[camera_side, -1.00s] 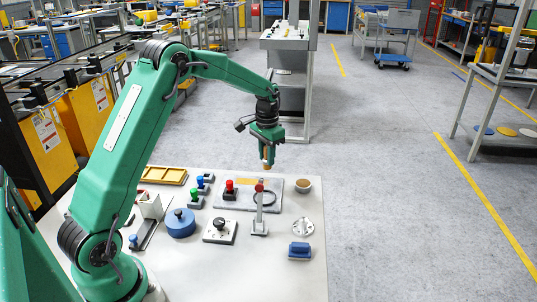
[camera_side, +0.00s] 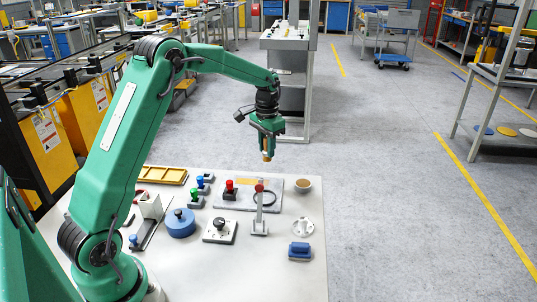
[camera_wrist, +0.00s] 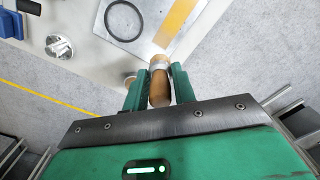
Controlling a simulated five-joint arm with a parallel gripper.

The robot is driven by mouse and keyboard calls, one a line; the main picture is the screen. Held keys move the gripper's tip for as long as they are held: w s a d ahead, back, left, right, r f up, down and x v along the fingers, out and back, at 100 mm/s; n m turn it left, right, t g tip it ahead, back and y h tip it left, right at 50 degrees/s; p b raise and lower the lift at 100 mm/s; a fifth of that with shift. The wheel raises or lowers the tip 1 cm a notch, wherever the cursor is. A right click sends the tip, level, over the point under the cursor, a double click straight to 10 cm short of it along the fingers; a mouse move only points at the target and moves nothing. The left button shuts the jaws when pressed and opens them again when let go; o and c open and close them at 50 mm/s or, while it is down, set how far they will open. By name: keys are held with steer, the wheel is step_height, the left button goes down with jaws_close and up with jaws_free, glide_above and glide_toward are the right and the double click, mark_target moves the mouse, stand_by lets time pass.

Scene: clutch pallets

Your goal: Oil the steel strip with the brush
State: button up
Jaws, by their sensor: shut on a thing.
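My gripper (camera_side: 267,148) is above the far edge of the white table in the side view. It is shut on the brush (camera_side: 267,157), whose brown wooden handle (camera_wrist: 159,88) and pale metal band show between the green fingers in the wrist view. I cannot tell whether the amber strip is the steel strip with a coating. The brush is clear of the plate.
A small tan cup (camera_side: 303,185) stands right of the plate; a lever with a red knob (camera_side: 260,188) rises at the plate's near edge. A round metal dial (camera_side: 303,226), a blue block (camera_side: 300,250) and a blue round part (camera_side: 180,222) stand nearer.

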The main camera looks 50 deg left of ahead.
steer(key=shift+f, duration=0.15)
stand_by(0.6)
steer(key=shift+f, duration=3.35)
steer(key=shift+f, duration=1.05)
steer(key=shift+s, duration=0.1)
steer(key=shift+s+a+r, duration=0.1)
steer(key=shift+s+a, duration=0.05)
steer(key=shift+a, duration=0.1)
steer(key=shift+s+a, duration=0.3)
steer(key=shift+s+a, duration=0.15)
steer(key=shift+s+a, duration=0.25)
